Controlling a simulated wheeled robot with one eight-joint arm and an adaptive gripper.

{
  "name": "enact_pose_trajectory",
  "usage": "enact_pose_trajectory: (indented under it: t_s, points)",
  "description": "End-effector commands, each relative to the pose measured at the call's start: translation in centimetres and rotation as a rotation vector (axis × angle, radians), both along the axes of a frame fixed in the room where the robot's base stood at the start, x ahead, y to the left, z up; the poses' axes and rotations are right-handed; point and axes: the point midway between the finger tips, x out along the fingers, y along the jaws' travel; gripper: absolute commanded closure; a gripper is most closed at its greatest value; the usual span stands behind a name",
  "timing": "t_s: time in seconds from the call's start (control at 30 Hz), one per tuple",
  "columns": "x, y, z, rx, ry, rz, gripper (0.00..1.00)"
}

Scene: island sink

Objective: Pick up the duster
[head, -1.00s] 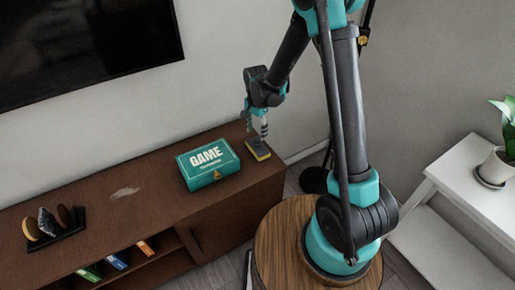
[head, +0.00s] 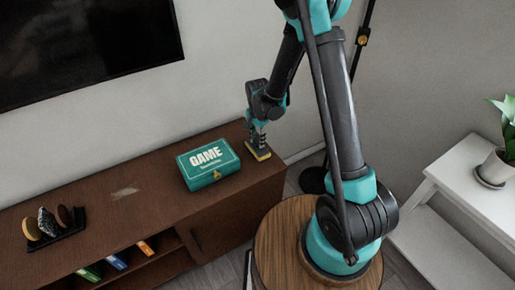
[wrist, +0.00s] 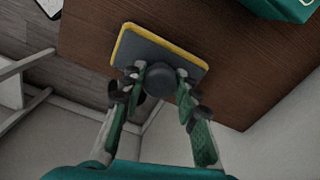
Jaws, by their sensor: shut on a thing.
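The duster (head: 261,156) is a flat block with a yellow edge at the right end of the brown cabinet. In the wrist view the duster (wrist: 150,45) shows a dark grey top with a round dark knob. My gripper (wrist: 160,80) is shut on the knob, one finger on each side. In the head view my gripper (head: 257,142) points down onto the duster and hides part of its top. The duster appears to rest flat on the cabinet; I cannot tell if there is a gap under it.
A teal GAME box (head: 208,165) lies left of the duster on the cabinet top (head: 120,215). A dark stand (head: 55,238) with several oval pieces is at the far left. A wall screen (head: 80,45) hangs behind. A white shelf (head: 465,190) with a potted plant stands right.

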Motion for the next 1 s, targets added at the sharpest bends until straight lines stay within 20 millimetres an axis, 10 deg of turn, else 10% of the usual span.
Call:
enact_pose_trajectory:
  t_s: [0.67,1.0]
  points:
    - [0.0,0.0,0.7,0.000,0.000,0.000,1.00]
    - [-0.1,0.0,6.5,0.000,0.000,0.000,1.00]
